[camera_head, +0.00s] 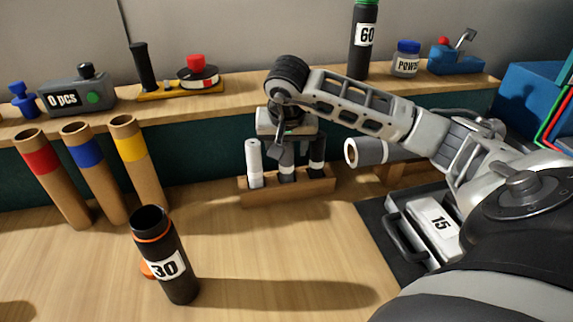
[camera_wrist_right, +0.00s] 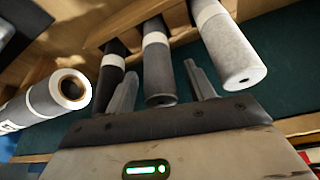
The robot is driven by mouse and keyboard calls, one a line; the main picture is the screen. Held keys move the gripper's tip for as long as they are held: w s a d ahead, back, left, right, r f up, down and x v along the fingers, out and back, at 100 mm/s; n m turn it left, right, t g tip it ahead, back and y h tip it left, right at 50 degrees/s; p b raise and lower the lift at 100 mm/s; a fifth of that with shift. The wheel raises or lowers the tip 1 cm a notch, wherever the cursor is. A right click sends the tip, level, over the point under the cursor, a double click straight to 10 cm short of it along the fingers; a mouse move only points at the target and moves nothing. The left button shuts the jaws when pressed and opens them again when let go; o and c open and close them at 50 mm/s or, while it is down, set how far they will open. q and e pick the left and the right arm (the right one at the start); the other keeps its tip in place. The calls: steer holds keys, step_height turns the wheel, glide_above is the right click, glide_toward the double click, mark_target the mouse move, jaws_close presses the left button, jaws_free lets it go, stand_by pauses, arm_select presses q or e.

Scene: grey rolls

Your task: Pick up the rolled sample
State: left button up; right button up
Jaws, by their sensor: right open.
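Three rolls stand upright in a wooden rack (camera_head: 292,190) at the middle of the table: a light grey roll (camera_head: 254,165), a mid-grey roll (camera_head: 287,172) and a dark roll (camera_head: 318,160). In the right wrist view these are the light roll (camera_wrist_right: 225,50), the grey roll with a white band (camera_wrist_right: 158,70) and the dark roll (camera_wrist_right: 111,80). My right gripper (camera_head: 286,150) is above the rack and points down. Its open fingers stand on either side of the middle roll's end; contact cannot be told. My left gripper is not in view.
A large grey roll with a cardboard core (camera_head: 370,152) lies right of the rack. A black canister marked 30 (camera_head: 165,262) stands front left. Cardboard tubes (camera_head: 90,175) stand at left. A scale marked 15 (camera_head: 436,222) is at right. A shelf (camera_head: 215,98) runs along the back.

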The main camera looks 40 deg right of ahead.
steer(key=shift+f, duration=0.1)
steer(key=c, duration=1)
steer(key=shift+c, duration=0.2)
